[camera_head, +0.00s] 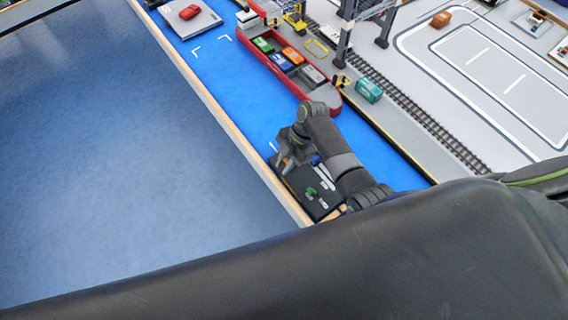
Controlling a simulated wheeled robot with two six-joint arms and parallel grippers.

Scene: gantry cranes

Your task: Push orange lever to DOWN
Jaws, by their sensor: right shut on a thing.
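A black control box (300,196) sits at the near edge of the board, close to the wooden rim. A small bit of the orange lever (286,160) shows at its upper left. My right gripper (283,161) reaches down over that corner and is shut on the orange lever, mostly covering it. The lever's exact tilt cannot be read at this size. A green lever (311,191) stands free on the box, and a blue part (316,160) shows beside my right arm. The box's labels are too small to read. My left gripper is not in view.
A red ship (330,107) carrying several coloured containers lies on the blue water strip (222,75). A teal container (368,90) stands by the railway track (425,118). Crane legs (344,45) rise behind. The blue floor at left is clear. My own dark arm link fills the bottom.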

